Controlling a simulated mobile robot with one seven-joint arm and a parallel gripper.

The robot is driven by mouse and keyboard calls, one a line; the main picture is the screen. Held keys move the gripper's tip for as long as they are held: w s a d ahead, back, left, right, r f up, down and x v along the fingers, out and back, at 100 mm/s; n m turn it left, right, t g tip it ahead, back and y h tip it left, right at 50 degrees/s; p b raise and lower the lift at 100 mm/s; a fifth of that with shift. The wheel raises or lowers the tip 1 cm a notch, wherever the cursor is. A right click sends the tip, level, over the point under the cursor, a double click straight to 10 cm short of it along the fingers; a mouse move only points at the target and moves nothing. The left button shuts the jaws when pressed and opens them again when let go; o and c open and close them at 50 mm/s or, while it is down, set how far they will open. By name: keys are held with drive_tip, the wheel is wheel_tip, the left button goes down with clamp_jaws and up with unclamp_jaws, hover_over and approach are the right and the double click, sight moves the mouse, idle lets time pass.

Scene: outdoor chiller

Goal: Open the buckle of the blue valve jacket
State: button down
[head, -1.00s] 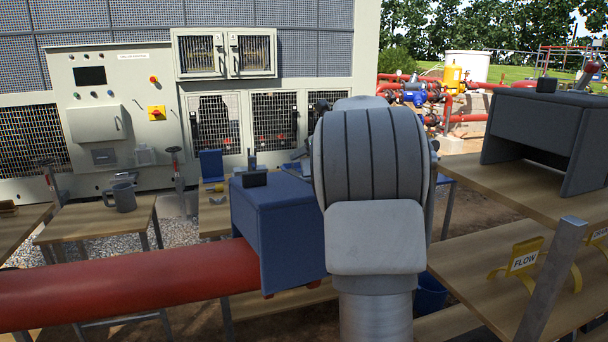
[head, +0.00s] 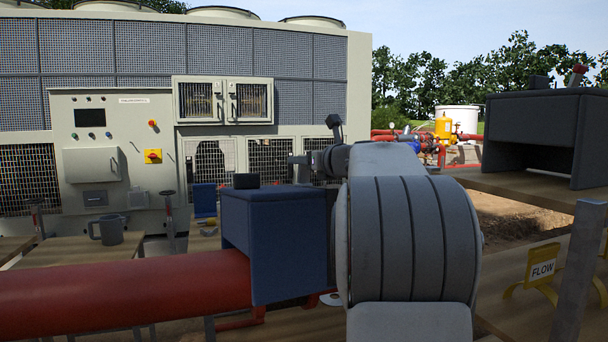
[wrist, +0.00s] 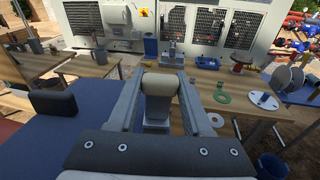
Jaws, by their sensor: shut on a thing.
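The blue valve jacket (head: 285,235) sits around the end of a thick red pipe. Its small black buckle block (head: 247,181) lies on top and looks closed. In the wrist view, the jacket (wrist: 55,145) fills the lower left, with the black buckle (wrist: 52,97) to the left of my fingers. My gripper (wrist: 165,80) is shut on a grey thing with a beige rounded top (wrist: 162,86), which I cannot identify. The gripper is to the right of the buckle and apart from it. In the head view, my grey arm hides the jacket's right side.
The red pipe (head: 120,292) runs to the left. A dark grey jacket (head: 530,125) stands on a wooden shelf at right, above a yellow FLOW sign (head: 541,270). A grey mug (head: 108,230) is on a table at left. A wooden bench (wrist: 230,100) with loose parts lies beyond my fingers.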

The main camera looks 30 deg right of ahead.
drive_tip(key=shift+s+b, duration=0.1)
drive_tip(key=shift+b, duration=0.2)
drive_tip(key=shift+c, duration=1.6)
unclamp_jaws()
drive_tip(key=shift+s, duration=0.1)
drive_tip(key=s+a+r+p, duration=0.1)
drive_tip(key=s, duration=1.6)
drive_tip(key=shift+a+r, duration=0.15)
drive_tip(key=shift+r, duration=0.05)
drive_tip(key=shift+f, duration=0.1)
